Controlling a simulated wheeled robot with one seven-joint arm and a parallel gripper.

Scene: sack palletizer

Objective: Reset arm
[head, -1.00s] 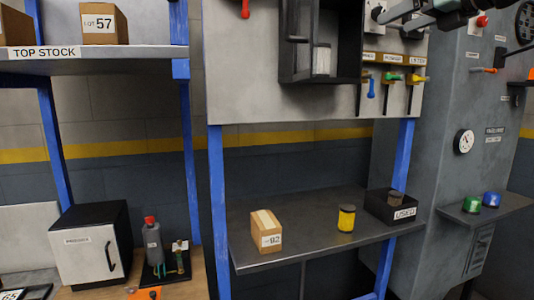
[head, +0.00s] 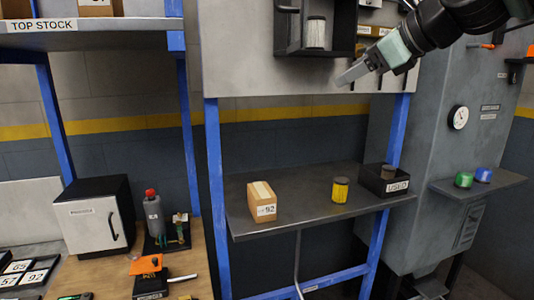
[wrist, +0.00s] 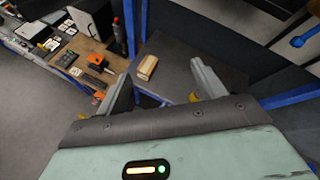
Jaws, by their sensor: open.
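My gripper (head: 352,75) is at the upper right of the head view, in front of the grey panel and above the dark shelf. In the wrist view its two fingers (wrist: 160,88) are spread apart with nothing between them in grip. A cardboard box marked 92 (head: 262,202) stands on the dark shelf and also shows beyond the fingers in the wrist view (wrist: 147,67). My arm hides part of the panel's right side.
The dark shelf (head: 300,205) holds a yellow canister (head: 340,190) and a black bin labelled USED (head: 386,181). An open dark cabinet with a pale cylinder (head: 316,32) hangs above. Blue posts (head: 217,200) frame the shelf. A gauge (head: 458,117) sits on the grey cabinet at right.

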